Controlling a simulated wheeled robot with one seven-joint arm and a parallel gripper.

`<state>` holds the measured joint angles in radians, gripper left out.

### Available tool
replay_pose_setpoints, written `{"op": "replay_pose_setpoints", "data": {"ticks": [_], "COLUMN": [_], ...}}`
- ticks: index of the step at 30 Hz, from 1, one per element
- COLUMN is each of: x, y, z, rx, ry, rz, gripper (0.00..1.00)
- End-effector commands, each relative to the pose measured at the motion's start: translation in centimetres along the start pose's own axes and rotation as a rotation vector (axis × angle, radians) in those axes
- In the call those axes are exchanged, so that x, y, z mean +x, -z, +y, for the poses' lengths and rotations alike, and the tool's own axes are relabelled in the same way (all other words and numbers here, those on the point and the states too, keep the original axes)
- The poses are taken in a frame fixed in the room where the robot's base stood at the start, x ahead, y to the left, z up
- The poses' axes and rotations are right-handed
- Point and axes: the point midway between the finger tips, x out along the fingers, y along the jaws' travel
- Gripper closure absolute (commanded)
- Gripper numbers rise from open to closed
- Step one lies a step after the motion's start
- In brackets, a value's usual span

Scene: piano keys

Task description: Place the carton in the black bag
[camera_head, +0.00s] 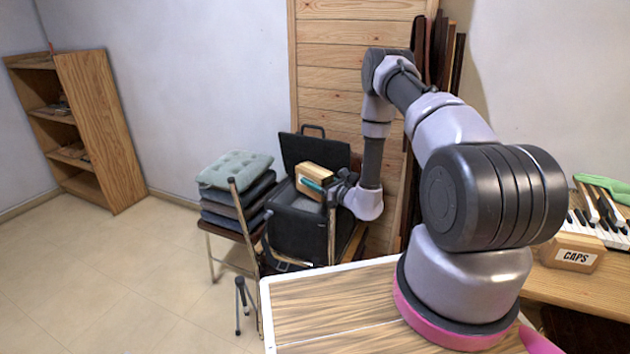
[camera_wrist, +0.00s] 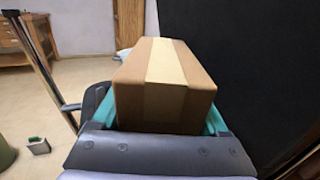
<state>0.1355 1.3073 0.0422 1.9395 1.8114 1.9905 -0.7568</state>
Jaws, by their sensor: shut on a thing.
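A small brown carton (camera_head: 315,178) with a pale tape strip is held by my gripper (camera_head: 322,187) over the black bag (camera_head: 290,228). The bag stands with its lid (camera_head: 312,150) raised at the back. In the wrist view the carton (camera_wrist: 165,85) sits between the two teal fingers of my gripper (camera_wrist: 165,118), with the bag's dark surface (camera_wrist: 240,50) to the right. The carton appears at or above the bag's opening; I cannot tell how deep it sits.
A folding chair with stacked cushions (camera_head: 236,172) stands left of the bag. A wooden shelf (camera_head: 100,125) is at the far left. A box marked CAPS (camera_head: 573,253) and piano keys (camera_head: 600,228) are on the right. Open floor (camera_head: 130,270) lies at the left.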

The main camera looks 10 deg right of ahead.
Motion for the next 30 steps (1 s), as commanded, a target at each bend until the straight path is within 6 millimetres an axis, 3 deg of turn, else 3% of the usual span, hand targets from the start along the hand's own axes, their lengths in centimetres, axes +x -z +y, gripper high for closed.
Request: {"op": "replay_pose_setpoints", "data": {"ticks": [16,17,18,26,30], "x": [0.0,0.0,0.0,0.0,0.0], "y": [1.1,1.2,1.2,1.1,0.0], "z": [0.0,0.0,0.0,0.0,0.0], "rx": [0.000,0.000,0.000,0.000,-0.001], "ry": [-0.001,-0.001,-0.001,-0.001,-0.001], "rz": [-0.001,0.000,0.000,0.000,0.000], "gripper": [0.95,0.15,0.00,0.00,0.00]}}
